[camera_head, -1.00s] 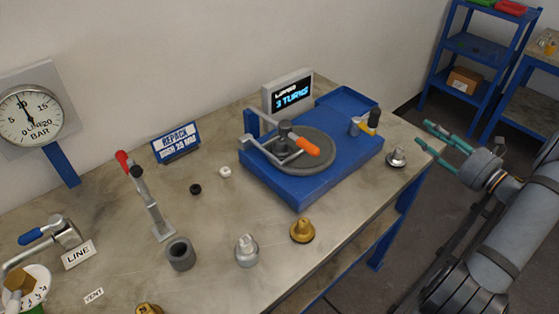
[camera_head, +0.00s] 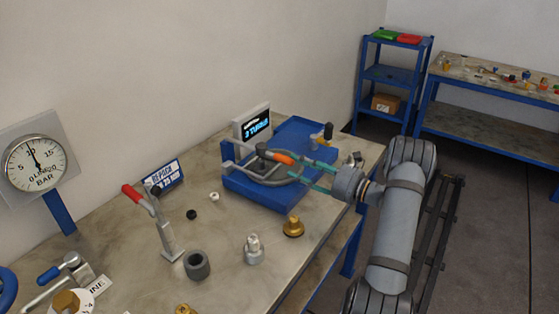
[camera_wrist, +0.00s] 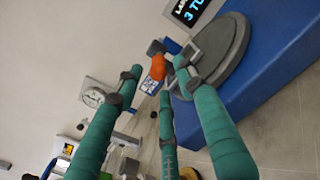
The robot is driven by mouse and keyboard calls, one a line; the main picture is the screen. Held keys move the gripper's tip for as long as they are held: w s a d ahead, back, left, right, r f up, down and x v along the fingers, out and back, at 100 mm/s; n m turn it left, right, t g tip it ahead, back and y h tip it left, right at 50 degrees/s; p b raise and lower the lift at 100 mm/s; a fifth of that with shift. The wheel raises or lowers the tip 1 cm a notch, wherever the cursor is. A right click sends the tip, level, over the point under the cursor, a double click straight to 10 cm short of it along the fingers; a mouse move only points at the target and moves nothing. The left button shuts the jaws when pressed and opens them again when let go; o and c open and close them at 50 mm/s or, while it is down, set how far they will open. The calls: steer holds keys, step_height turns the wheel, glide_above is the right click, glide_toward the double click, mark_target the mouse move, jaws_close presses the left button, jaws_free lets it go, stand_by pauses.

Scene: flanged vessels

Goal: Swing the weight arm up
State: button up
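The grey weight arm (camera_head: 243,168) lies low across the round grey plate on the blue bench unit (camera_head: 262,195). A dark block and an orange grip (camera_head: 283,158) sit at its end over the plate. In the wrist view the orange grip (camera_wrist: 158,68) shows just beyond and between my fingertips. My gripper (camera_head: 303,173) is open, with its teal fingers spread and pointing left at the orange grip. I see nothing held in it. Whether a finger touches the grip I cannot tell. The arm's hinge is not clear.
A display (camera_head: 252,122) stands behind the unit. Bottles (camera_head: 322,135) stand at its right end. A brass fitting (camera_head: 293,226), a steel fitting (camera_head: 254,249), a grey cup (camera_head: 197,264) and a red-handled lever (camera_head: 160,225) stand on the bench in front and left.

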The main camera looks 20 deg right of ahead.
mark_target(274, 156)
steer(key=p+x, duration=0.1)
steer(key=x, duration=0.5)
steer(key=shift+c, duration=1.4)
jaws_close()
